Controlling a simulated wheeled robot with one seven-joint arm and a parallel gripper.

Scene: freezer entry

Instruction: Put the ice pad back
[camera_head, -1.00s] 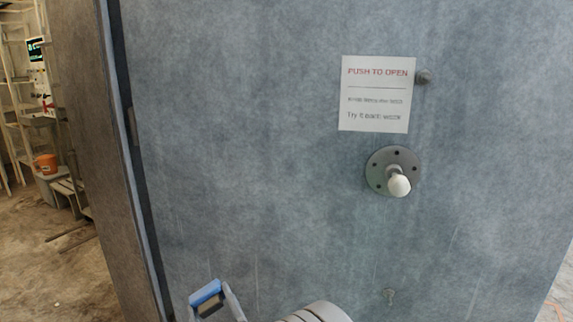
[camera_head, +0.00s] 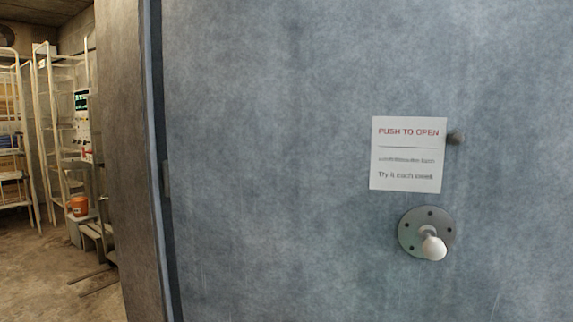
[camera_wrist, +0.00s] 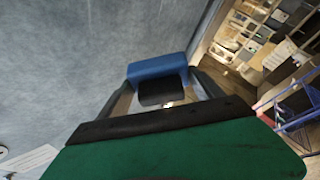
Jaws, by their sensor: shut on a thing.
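In the wrist view my gripper (camera_wrist: 160,84) is shut on a blue block (camera_wrist: 157,68), which I take to be the ice pad. The block lies across the fingertips and has a black part (camera_wrist: 161,93) on the side toward the camera. It is held in front of the blue-grey door. I cannot tell whether it touches the door. My gripper and the block are not in the head view. I cannot make out a place for the pad in either view.
The large blue-grey door (camera_head: 280,170) fills most of the head view, with a "PUSH TO OPEN" sign (camera_head: 408,154) and a white-tipped knob (camera_head: 434,247). At left are shelves (camera_head: 42,130), an orange bucket (camera_head: 79,206) and open floor (camera_head: 45,265).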

